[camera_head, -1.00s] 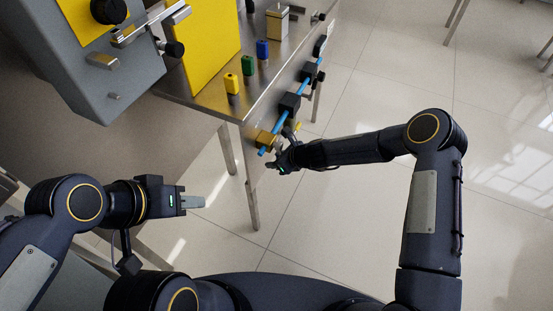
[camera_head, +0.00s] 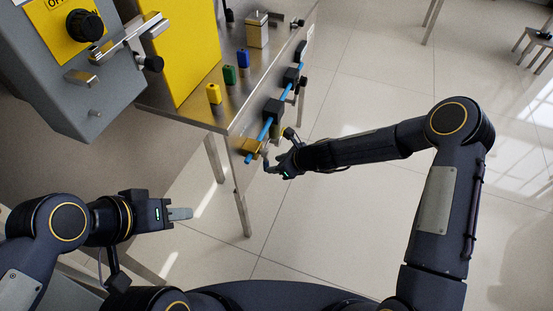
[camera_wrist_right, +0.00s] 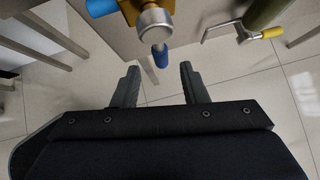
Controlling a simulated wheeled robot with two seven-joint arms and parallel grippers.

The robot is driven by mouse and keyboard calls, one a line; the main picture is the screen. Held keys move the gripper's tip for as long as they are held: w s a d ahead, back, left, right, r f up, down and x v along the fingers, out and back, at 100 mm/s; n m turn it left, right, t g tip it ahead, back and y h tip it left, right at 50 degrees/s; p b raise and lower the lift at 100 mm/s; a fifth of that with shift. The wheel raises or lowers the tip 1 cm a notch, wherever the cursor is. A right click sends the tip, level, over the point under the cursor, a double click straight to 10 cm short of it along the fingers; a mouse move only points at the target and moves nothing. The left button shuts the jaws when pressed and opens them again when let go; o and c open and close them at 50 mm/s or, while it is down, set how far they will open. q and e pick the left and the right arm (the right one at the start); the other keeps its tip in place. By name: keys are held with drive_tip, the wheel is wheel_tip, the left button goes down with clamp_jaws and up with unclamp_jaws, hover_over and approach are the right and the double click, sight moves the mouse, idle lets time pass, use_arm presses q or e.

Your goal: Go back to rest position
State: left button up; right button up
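My left gripper (camera_head: 180,213) is at the lower left over the floor, away from the table. Its fingers point right, and from this angle I cannot tell whether they are apart. My right gripper (camera_head: 268,163) is just beside the table's front edge, near the brass valve (camera_head: 251,147) on the blue pipe (camera_head: 267,128). In the right wrist view its two fingers (camera_wrist_right: 157,85) are spread with nothing between them. The brass valve with its round silver knob (camera_wrist_right: 155,20) lies beyond the fingertips there, apart from them.
Open floor (camera_head: 360,210) lies to the right.

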drive_tip(key=shift+r, duration=0.1)
drive_tip(key=s+d+r+n+t+p, duration=0.15)
drive_tip(key=s+d+r+n, duration=0.35)
drive_tip(key=r, duration=0.8)
drive_tip(key=s+d+r+n+g+p, duration=0.1)
drive_tip(key=s+d+r+n+p, duration=0.25)
drive_tip(key=d+r+n, duration=0.7)
use_arm(q)
wheel_tip(320, 180, up, 9)
drive_tip(key=p, duration=0.3)
drive_tip(key=shift+f+p, duration=0.2)
drive_tip(key=shift+p, duration=0.1)
use_arm(e)
drive_tip(key=s+d+r+n+h, duration=0.1)
drive_tip(key=s+d+r+n, duration=0.1)
drive_tip(key=s, duration=0.5)
drive_tip(key=s+d+r+n+h, duration=0.1)
drive_tip(key=s+d+r+n, duration=0.1)
drive_tip(key=s, duration=0.5)
drive_tip(key=s+d+r+n+h, duration=0.2)
drive_tip(key=s+d+r+n, duration=0.1)
drive_tip(key=s+r, duration=0.2)
drive_tip(key=s+t, duration=0.1)
drive_tip(key=s, duration=0.1)
drive_tip(key=shift+s+d+r, duration=0.3)
drive_tip(key=shift+s+d, duration=0.05)
drive_tip(key=shift+d, duration=0.05)
use_arm(q)
drive_tip(key=shift+o, duration=0.4)
